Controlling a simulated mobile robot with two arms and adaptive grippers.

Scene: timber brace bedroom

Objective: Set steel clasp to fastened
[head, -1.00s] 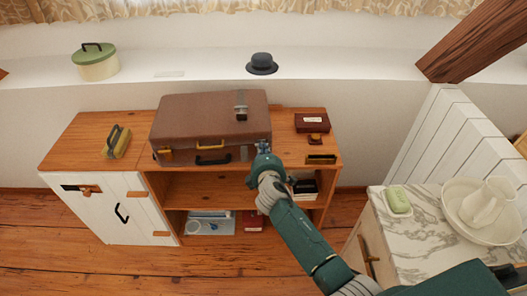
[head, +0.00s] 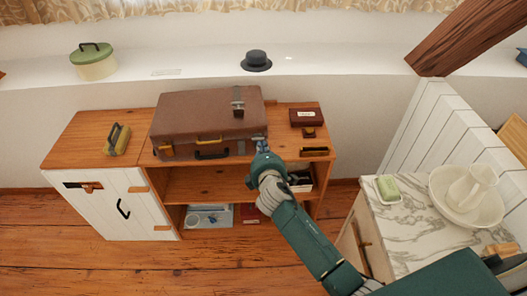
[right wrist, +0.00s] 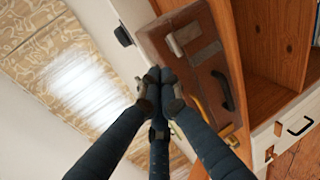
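A brown suitcase (head: 190,120) lies on top of the wooden cabinet. Its steel clasp (head: 237,101) sits toward the right of the lid, swung up and apart from the grey plate on the front face. The clasp (right wrist: 185,37) also shows in the right wrist view, above the suitcase's dark handle (right wrist: 223,90). My right gripper (head: 263,146) is at the suitcase's front right corner, below the clasp. In the right wrist view its fingertips (right wrist: 160,75) are together, with nothing visible between them. My left gripper is out of view.
A brass clasp (head: 166,151) is at the suitcase's front left. A small dark red box (head: 306,117) stands right of the suitcase, and a yellow brush-like item (head: 117,139) left of it. A marble-topped stand (head: 410,225) with a jug and basin is close on the right.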

